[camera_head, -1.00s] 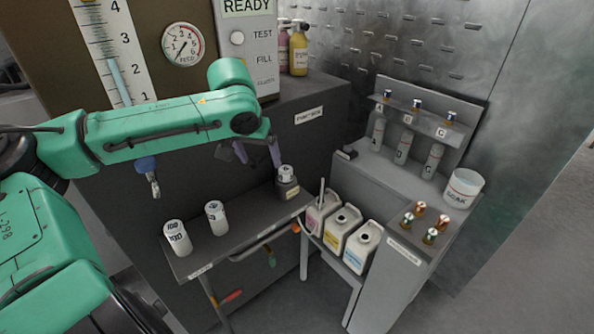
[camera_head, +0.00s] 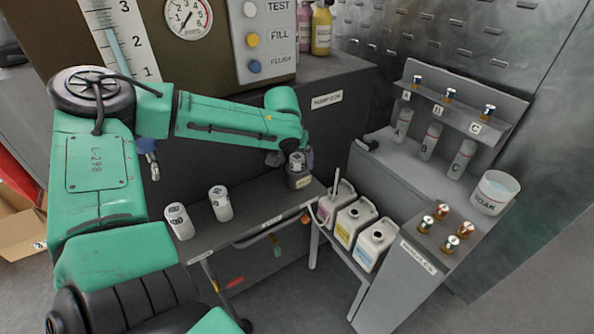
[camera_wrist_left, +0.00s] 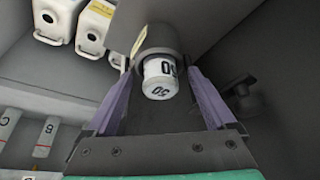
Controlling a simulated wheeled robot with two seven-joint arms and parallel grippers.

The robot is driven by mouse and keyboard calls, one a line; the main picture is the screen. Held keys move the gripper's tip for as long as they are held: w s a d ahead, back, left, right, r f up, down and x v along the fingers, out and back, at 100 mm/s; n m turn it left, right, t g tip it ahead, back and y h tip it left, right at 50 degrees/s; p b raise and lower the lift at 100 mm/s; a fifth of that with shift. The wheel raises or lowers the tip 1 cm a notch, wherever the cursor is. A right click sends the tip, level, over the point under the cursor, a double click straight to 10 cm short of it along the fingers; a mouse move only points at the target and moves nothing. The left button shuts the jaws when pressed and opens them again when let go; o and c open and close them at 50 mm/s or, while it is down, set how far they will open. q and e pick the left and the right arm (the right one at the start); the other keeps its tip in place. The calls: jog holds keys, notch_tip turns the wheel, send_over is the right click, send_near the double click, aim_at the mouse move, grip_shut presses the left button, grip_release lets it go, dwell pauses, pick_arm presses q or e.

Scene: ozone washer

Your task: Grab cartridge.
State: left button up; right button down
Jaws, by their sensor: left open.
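A white cartridge marked 50 (camera_wrist_left: 160,82) sits in a dark grey round holder (camera_wrist_left: 155,38) in the left wrist view. In the head view the cartridge top (camera_head: 296,159) shows above the holder (camera_head: 299,181) at the right end of the grey shelf (camera_head: 245,230). My left gripper (camera_head: 291,158) is at the cartridge. In the left wrist view its two purple fingers (camera_wrist_left: 161,78) are open, one on each side of the cartridge, with gaps visible. Two more white cartridges, one nearer (camera_head: 179,221) and one farther (camera_head: 220,203), stand upright on the shelf's left part. My right gripper is out of view.
Several jugs (camera_head: 353,222) stand on a low stand right of the shelf. A panel with buttons (camera_head: 252,40) rises behind my left arm.

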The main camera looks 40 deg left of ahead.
pick_arm(q)
jog(key=shift+w+a+f, duration=0.1)
jog(key=shift+w+f, duration=0.15)
jog(key=shift+f, duration=0.1)
jog(key=shift+s, duration=0.1)
grip_shut()
